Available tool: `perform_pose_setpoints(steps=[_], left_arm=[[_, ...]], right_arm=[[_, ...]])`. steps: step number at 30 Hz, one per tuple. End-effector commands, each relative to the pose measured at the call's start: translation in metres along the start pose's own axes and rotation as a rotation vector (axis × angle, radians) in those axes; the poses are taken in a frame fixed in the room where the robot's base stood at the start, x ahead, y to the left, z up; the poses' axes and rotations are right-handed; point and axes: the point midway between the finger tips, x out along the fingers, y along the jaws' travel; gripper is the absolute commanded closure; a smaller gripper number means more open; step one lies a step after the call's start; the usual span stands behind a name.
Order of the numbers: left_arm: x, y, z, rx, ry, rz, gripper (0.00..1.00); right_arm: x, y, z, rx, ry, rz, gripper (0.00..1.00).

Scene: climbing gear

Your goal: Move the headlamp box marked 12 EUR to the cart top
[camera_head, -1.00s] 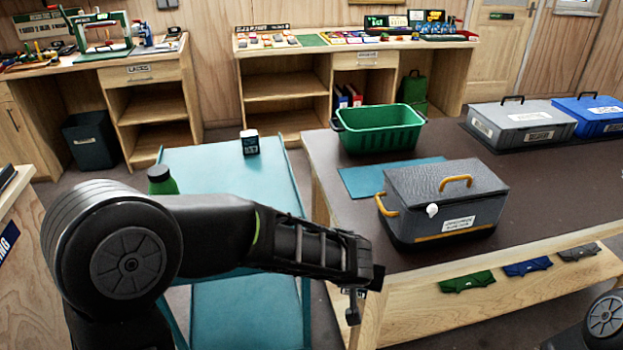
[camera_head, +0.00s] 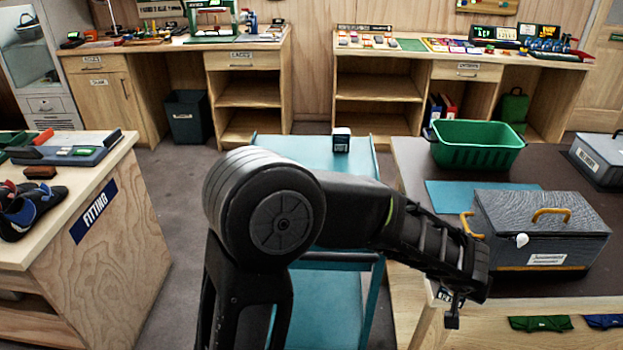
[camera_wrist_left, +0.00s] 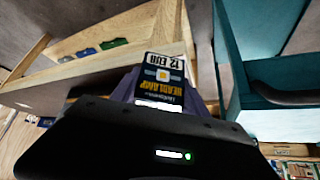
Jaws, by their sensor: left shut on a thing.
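The headlamp box (camera_wrist_left: 160,82), dark with a yellow and white face reading 12 EUR, is held in my left gripper (camera_wrist_left: 160,108) in the left wrist view. In the head view my left gripper (camera_head: 453,312) hangs at the near left edge of the dark-topped table, and the held box is mostly hidden there. The teal cart (camera_head: 290,148) stands left of that table, its top partly covered by my left arm. A small dark box (camera_head: 341,141) stands at the back of the cart top. My right gripper is out of view.
A green basket (camera_head: 478,146), a teal mat (camera_head: 470,195) and a grey case with yellow handles (camera_head: 540,228) are on the dark-topped table (camera_head: 415,160). The fitting counter (camera_head: 110,215) is at the left, with open floor between it and the cart.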

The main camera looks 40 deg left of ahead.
Motion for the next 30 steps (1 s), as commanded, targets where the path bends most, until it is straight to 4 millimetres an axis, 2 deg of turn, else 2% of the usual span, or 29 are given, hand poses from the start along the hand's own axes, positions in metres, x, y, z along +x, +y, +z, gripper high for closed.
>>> perform_pose_setpoints(steps=[1, 5, 8, 9, 12, 15, 18, 21, 24, 30], left_arm=[[0.001, -0.019, -0.018, -0.037, 0.005, -0.023, 0.93], [0.002, -0.078, -0.062, -0.131, 0.01, -0.086, 0.93], [-0.001, -0.136, -0.094, -0.214, 0.011, -0.142, 0.93], [-0.003, -0.161, -0.105, -0.246, 0.01, -0.164, 0.93], [-0.011, -0.223, -0.125, -0.324, 0.007, -0.213, 0.93], [-0.022, -0.28, -0.137, -0.389, 0.002, -0.255, 0.93], [-0.033, -0.322, -0.142, -0.438, -0.002, -0.284, 0.93], [-0.041, -0.349, -0.143, -0.468, -0.004, -0.301, 0.93], [-0.044, -0.362, -0.143, -0.481, -0.006, -0.31, 0.93], [-0.045, -0.364, -0.143, -0.483, -0.007, -0.311, 0.93]], right_arm=[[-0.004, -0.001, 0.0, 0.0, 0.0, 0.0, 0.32], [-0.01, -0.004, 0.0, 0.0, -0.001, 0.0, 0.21], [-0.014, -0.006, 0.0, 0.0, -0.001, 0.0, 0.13], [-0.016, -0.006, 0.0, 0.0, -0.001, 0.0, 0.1], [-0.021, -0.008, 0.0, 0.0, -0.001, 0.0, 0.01], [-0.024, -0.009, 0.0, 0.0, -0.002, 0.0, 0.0], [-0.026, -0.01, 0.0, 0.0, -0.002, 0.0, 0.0], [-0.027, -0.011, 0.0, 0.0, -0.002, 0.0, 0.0], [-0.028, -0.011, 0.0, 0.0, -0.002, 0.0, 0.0], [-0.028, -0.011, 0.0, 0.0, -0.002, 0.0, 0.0]])
